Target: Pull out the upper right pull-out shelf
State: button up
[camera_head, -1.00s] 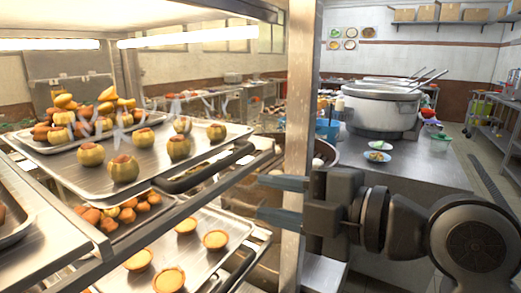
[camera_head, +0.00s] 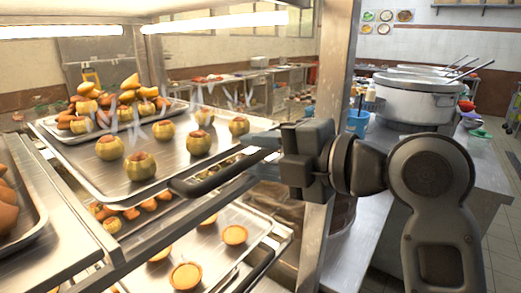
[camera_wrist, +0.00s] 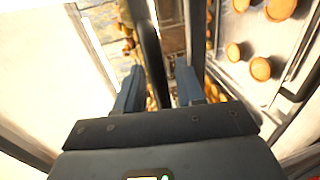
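The upper right pull-out shelf (camera_head: 88,178) is a metal tray holding several yellow-green stuffed pumpkins and a smaller tray of orange pieces. Its black bar handle (camera_head: 212,182) runs along the front edge, and the handle also shows in the wrist view (camera_wrist: 153,55). My gripper (camera_head: 262,143) is at the right end of the handle in the head view. In the wrist view, its two blue-grey fingers (camera_wrist: 160,82) stand apart, with the black bar running between them. No firm contact with the bar shows. The fingertips partly overlap the shelf in the head view.
A lower shelf (camera_head: 222,262) with orange tarts lies below, and another tray (camera_head: 22,228) is at left. A metal rack post (camera_head: 333,110) stands right behind my gripper. A counter with a large stockpot (camera_head: 412,100) is at right.

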jog(key=shift+a, duration=0.1)
jog(key=shift+c, duration=0.5)
grip_shut()
